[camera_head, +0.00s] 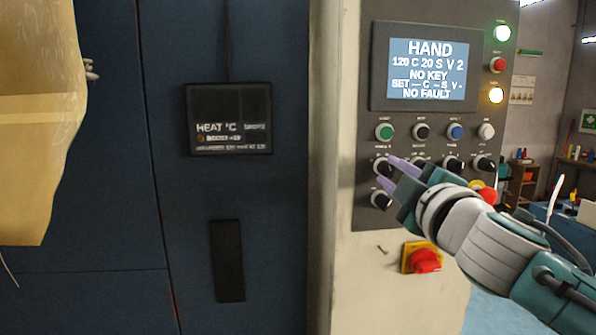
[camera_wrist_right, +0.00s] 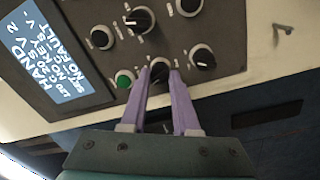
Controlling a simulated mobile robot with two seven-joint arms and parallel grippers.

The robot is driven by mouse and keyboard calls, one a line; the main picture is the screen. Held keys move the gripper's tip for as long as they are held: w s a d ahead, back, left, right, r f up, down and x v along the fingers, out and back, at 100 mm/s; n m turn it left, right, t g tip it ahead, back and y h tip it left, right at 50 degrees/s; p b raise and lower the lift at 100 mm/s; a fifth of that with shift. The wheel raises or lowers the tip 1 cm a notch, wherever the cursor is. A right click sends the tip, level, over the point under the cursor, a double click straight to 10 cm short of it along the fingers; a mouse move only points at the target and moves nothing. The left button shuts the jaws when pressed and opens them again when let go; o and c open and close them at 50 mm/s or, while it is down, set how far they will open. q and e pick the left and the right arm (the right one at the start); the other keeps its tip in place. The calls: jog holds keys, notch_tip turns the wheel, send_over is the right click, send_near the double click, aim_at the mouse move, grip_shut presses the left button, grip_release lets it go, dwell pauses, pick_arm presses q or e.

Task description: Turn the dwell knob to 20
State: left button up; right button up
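The control panel (camera_head: 365,100) carries several black knobs under a screen (camera_head: 428,68) reading HAND, 120 C, 20 S, V 2, NO KEY, NO FAULT. The knob labels are too small to read, so I cannot tell which is dwell. My right gripper (camera_head: 386,172) has its two purple fingers apart at the leftmost knob of the upper row (camera_head: 381,165). In the right wrist view the fingertips (camera_wrist_right: 159,72) straddle this knob (camera_wrist_right: 158,66), next to the green button (camera_wrist_right: 125,79); contact is unclear. My left gripper is not in view.
Neighbouring knobs (camera_wrist_right: 202,57) sit close to the fingers, with another at the lower left (camera_head: 380,199). A red emergency button (camera_head: 426,261) sits below the panel. A heat display (camera_head: 230,119) is on the blue cabinet; yellowish sheeting (camera_head: 40,120) hangs at left.

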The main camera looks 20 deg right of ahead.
jog(key=o, duration=0.5)
jog(key=shift+c, duration=0.2)
jog(key=b+v, duration=0.2)
jog(key=v, duration=0.8)
